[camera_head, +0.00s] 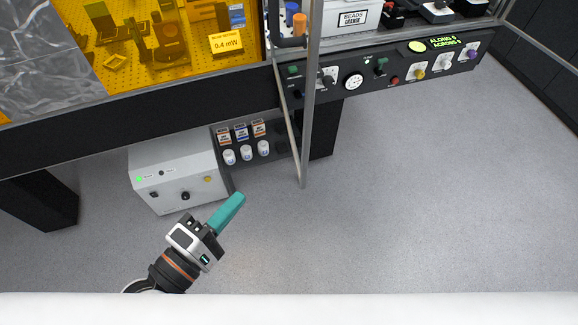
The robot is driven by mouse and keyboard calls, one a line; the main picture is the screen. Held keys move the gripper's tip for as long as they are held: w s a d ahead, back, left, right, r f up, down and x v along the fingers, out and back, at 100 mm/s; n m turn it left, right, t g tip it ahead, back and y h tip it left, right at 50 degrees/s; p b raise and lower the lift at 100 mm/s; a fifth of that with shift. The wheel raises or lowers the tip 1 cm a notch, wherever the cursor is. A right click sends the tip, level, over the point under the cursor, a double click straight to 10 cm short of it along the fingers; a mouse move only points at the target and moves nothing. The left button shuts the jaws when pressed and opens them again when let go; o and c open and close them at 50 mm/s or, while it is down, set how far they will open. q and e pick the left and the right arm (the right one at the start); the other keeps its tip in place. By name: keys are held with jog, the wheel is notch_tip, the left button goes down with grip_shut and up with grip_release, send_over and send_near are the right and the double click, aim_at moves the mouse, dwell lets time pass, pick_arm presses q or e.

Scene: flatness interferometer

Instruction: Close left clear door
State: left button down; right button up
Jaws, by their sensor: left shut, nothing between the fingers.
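The left clear door looks like a narrow metal-framed panel (309,110) standing out from the front of the bench, seen nearly edge-on. It is open, and its lower corner hangs over the floor in front of the bench. Its clear pane is hard to make out. My left gripper (238,198) has teal fingers shut together with nothing between them. It is left of the door's lower corner and apart from it, in front of the grey box. My right gripper is not in view.
A grey control box (180,175) stands below the bench, beside a rack of small white-capped bottles (246,153). A control panel (400,75) with knobs and a gauge runs right of the door. An amber enclosure (175,60) is at upper left. The floor at right is clear.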

pick_arm(q)
jog(key=s+d+p+x, duration=0.1)
jog(key=p+x, duration=0.4)
jog(key=x, duration=0.8)
jog(key=shift+s+d, duration=0.2)
jog(key=shift+d, duration=0.35)
jog(key=shift+f, duration=0.1)
jog(key=shift+d, duration=0.1)
